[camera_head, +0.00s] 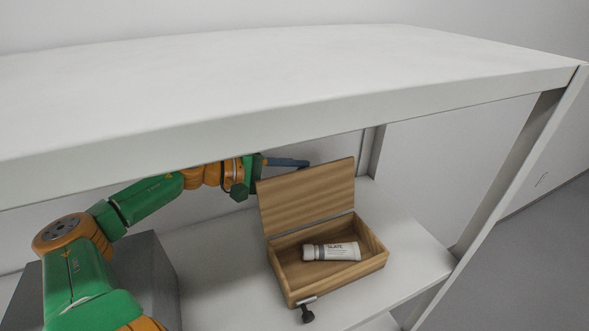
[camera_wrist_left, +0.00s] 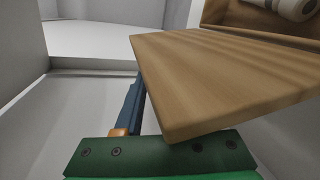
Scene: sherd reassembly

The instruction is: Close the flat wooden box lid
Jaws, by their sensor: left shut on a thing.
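The wooden box (camera_head: 292,286) stands on the lower shelf. Its flat lid (camera_head: 308,198) is raised and leans back steeply from the rear edge of the box. A white tube with a grey label (camera_head: 331,251) lies inside. My left gripper (camera_head: 290,162) is at the upper left edge of the lid, partly hidden behind it. In the left wrist view the lid (camera_wrist_left: 225,75) fills the middle and right, covering part of the jaws; one blue finger (camera_wrist_left: 131,108) shows beside it. The jaws are shut on the lid. My right gripper is in neither view.
A white upper shelf board (camera_head: 300,75) hangs low over the box and my left arm. A metal latch with a dark knob (camera_head: 307,315) sticks out at the box front. The lower shelf (camera_head: 425,262) is clear to the right of the box.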

